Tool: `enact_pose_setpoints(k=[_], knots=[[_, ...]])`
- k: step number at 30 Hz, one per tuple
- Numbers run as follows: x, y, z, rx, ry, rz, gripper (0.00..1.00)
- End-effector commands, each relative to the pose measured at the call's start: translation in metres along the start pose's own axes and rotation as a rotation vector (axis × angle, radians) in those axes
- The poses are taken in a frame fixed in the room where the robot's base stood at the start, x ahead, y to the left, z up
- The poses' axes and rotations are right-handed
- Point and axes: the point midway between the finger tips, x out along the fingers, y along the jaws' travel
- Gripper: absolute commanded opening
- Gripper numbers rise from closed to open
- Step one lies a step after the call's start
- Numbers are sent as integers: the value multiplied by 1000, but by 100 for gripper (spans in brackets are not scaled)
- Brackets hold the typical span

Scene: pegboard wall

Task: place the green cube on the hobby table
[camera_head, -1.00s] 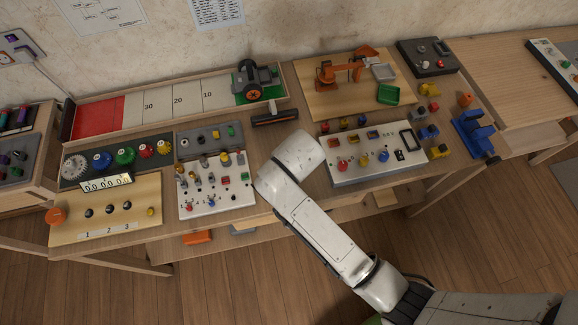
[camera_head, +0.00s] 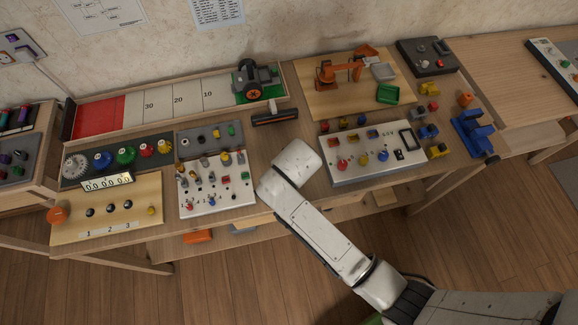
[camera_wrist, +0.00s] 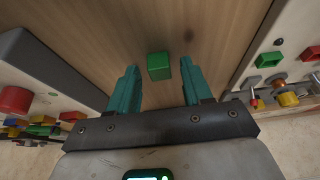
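The green cube (camera_wrist: 159,66) shows in the wrist view against the bare wood of the hobby table (camera_head: 262,138). My gripper (camera_wrist: 160,72) is open, with one teal finger on each side of the cube. Gaps show between the cube and both fingers, so it is not gripped. The cube seems to rest on the wood, though its exact height is hard to tell. In the head view my white arm reaches over the table's front edge and hides both my gripper and the cube.
A white panel with several small parts (camera_head: 215,200) lies left of my arm, and another white panel (camera_head: 350,172) lies right of it. A black-and-orange tool (camera_head: 274,117) lies behind. A wooden board with an orange toy arm (camera_head: 340,75) stands at the back right.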

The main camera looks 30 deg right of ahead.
Motion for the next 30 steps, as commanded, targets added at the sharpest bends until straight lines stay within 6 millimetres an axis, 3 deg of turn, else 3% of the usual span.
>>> enact_pose_setpoints(k=[10,24,30], knots=[[-11,0,-2,0,2,-1,49],[-99,-1,-2,0,3,-3,49],[-119,0,-2,0,1,-1,49]])
